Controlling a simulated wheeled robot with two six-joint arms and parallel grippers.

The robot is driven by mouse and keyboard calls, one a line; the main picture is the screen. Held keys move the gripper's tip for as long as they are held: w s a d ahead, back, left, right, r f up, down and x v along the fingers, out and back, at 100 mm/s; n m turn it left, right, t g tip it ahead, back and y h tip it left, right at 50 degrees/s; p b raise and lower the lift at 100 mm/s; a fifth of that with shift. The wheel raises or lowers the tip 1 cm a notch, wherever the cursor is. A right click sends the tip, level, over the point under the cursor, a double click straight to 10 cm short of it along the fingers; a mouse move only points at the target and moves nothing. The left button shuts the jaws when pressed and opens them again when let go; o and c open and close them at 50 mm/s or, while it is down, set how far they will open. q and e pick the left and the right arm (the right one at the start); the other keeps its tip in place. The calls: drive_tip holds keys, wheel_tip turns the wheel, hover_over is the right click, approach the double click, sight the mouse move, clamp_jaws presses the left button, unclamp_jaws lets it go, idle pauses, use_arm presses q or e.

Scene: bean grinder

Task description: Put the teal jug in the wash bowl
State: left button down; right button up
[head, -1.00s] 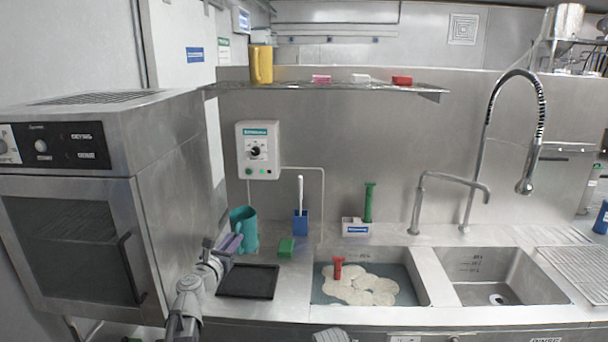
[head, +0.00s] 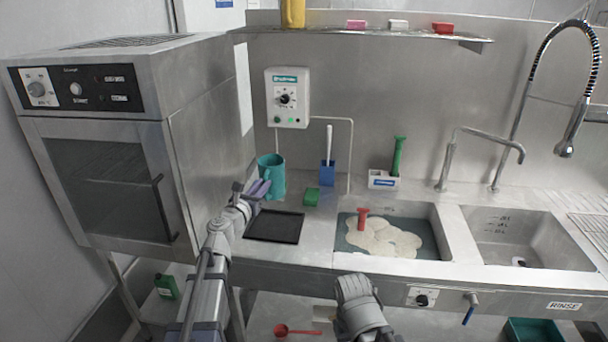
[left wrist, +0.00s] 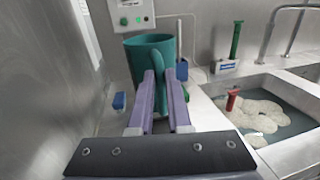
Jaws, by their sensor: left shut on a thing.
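The teal jug (head: 274,172) stands upright at the back left of the steel counter, beside the oven. My left gripper (head: 261,188) is shut on the jug at its handle side. In the left wrist view the jug (left wrist: 146,53) is just beyond the purple fingers (left wrist: 161,80), with its handle at the fingertips. The wash bowl (head: 438,226) is the left sink basin, to the right of the jug, with grey-blue water and foam. A red-handled thing (head: 362,218) stands up from the foam.
A green sponge (head: 311,196) and a blue brush holder (head: 328,174) are right of the jug. The oven (head: 115,150) walls the left. The rinse basin (head: 510,240) and taps are farther right.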

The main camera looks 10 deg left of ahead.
use_arm(q)
drive_tip(key=shift+f+b, duration=6.6)
drive_tip(key=shift+f, duration=0.45)
drive_tip(key=shift+r, duration=0.15)
drive_tip(key=c, duration=0.9)
unclamp_jaws()
drive_tip(key=shift+o, duration=0.2)
drive_tip(key=v, duration=1.2)
